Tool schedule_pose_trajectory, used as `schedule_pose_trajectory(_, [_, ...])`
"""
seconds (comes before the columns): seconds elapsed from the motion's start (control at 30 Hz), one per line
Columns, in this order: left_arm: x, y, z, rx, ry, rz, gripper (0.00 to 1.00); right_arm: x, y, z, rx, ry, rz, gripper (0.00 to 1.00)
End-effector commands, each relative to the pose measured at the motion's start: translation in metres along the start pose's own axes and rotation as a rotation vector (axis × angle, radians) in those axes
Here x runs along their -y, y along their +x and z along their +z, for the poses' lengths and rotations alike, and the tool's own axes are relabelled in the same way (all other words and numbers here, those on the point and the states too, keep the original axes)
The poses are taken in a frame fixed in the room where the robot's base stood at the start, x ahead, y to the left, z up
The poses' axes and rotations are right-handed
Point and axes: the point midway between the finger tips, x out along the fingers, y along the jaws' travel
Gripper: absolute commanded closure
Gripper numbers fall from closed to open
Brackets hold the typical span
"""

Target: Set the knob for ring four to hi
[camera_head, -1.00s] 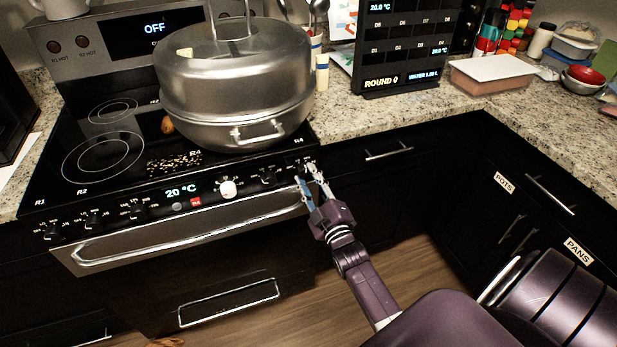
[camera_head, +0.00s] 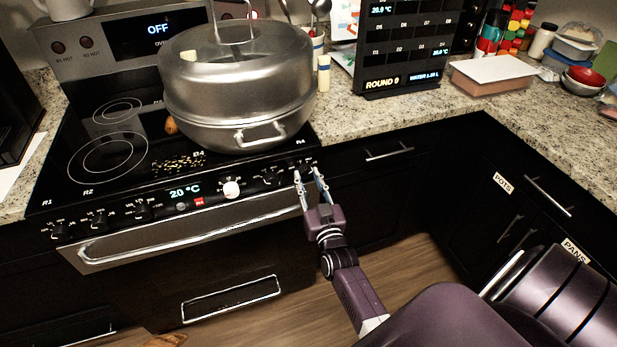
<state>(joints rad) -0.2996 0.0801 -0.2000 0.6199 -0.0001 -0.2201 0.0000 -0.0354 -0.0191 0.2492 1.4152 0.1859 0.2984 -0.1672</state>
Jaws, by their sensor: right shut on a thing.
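The ring four knob (camera_head: 303,165) is at the right end of the stove's front panel, under the R4 label. It is small, dark and partly covered by my fingers, so its pointer cannot be read. My right gripper (camera_head: 307,173) reaches it from below and is shut on it, a finger on each side. A large lidded steel stockpot (camera_head: 238,90) stands on the right of the cooktop and hides the ring under it. My left gripper is not in view.
Other dark knobs (camera_head: 141,208) and a white knob (camera_head: 231,189) line the panel, near a 20 °C display (camera_head: 185,192). The oven handle (camera_head: 190,228) runs just below. Brown bits (camera_head: 180,164) lie on the cooktop. The counter (camera_head: 420,115) right of the stove has free room.

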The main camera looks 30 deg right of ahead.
Motion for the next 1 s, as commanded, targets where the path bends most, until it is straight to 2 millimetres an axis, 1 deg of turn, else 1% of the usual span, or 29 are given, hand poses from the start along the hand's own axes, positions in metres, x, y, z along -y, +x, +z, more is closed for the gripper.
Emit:
schedule_pose_trajectory(0.2, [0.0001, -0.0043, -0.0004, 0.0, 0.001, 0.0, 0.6, 0.0009, -0.0006, 0.0011, 0.012, 0.112, 0.011, 0.96])
schedule_pose_trajectory(0.4, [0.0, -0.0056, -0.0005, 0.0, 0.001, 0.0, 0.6, 0.0011, -0.0006, 0.0013, 0.016, 0.167, 0.016, 0.96])
schedule_pose_trajectory(0.9, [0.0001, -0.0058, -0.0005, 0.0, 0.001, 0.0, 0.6, 0.0014, -0.0007, 0.0017, 0.017, 0.187, 0.018, 0.96])
schedule_pose_trajectory(0.93, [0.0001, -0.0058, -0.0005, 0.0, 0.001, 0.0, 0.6, 0.0014, -0.0007, 0.0017, 0.017, 0.187, 0.018, 0.7])
schedule_pose_trajectory(1.0, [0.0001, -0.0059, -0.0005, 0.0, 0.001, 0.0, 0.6, 0.0014, -0.0007, 0.0015, 0.017, 0.187, 0.018, 0.63])
